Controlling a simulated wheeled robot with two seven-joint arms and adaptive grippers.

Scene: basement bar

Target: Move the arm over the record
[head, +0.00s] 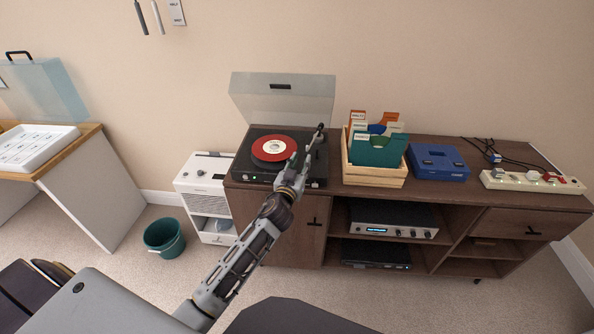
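The record (270,148), red with a pale centre label, lies on the black turntable (243,176) on top of the brown cabinet. The turntable's clear lid (283,95) stands open behind it. The dark tonearm (319,137) is at the turntable's right side, to the right of the record. My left gripper (299,163) is at the turntable's front right, beside the record and at the lower end of the tonearm. Its fingers are small and overlap the tonearm, so whether they are open or shut, or touch it, is unclear. My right gripper is out of view.
A wooden crate (374,178) of record sleeves stands right of the turntable, then a blue box (438,162) and a white power strip (531,182) with cables. A white appliance (205,182) and a green bin (164,238) stand left of the cabinet (306,233).

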